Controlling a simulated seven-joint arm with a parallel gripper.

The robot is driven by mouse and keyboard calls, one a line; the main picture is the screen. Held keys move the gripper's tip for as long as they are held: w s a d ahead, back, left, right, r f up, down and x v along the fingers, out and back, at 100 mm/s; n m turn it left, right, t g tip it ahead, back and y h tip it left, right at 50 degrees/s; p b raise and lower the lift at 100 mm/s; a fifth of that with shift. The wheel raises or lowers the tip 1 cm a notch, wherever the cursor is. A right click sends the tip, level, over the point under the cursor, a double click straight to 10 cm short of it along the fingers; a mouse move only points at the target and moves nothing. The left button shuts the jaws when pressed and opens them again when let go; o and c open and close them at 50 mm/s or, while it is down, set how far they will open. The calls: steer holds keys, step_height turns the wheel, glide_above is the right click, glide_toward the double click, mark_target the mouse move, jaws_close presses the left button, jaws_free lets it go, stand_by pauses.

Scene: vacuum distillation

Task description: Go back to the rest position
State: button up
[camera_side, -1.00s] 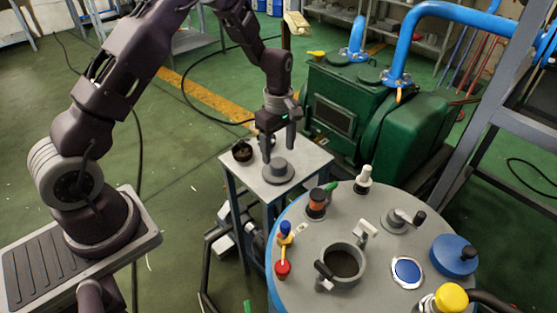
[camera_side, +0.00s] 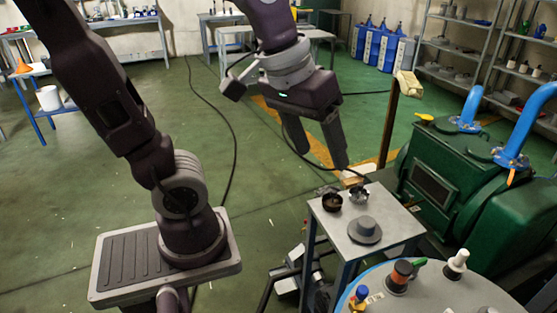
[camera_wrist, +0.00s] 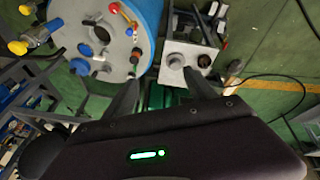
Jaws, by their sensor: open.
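My gripper (camera_side: 322,150) is open and empty, raised in the air to the upper left of the small table (camera_side: 394,226) in the side view. Its two fingers point down, apart from each other. In the wrist view my gripper (camera_wrist: 165,88) shows its two spread fingers with nothing between them. A grey round lid with a knob (camera_side: 365,229) sits on the small table; it also shows in the wrist view (camera_wrist: 174,61). A dark bowl (camera_side: 332,202) and a small metallic piece (camera_side: 359,195) stand behind it.
The round vessel top (camera_side: 440,290) with several fittings is at the lower right; its blue side shows in the wrist view (camera_wrist: 152,20). A green pump (camera_side: 435,190) with blue pipes (camera_side: 514,135) stands at the right. A wooden post (camera_side: 388,125) rises behind the table. Green floor (camera_side: 90,220) is open at left.

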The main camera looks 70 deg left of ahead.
steer(key=s+m+t, duration=0.1)
steer(key=s+m, duration=0.3)
steer(key=s, duration=0.3)
steer(key=shift+s+d+f, duration=0.15)
steer(key=shift+d+f, duration=0.1)
steer(key=shift+f, duration=0.2)
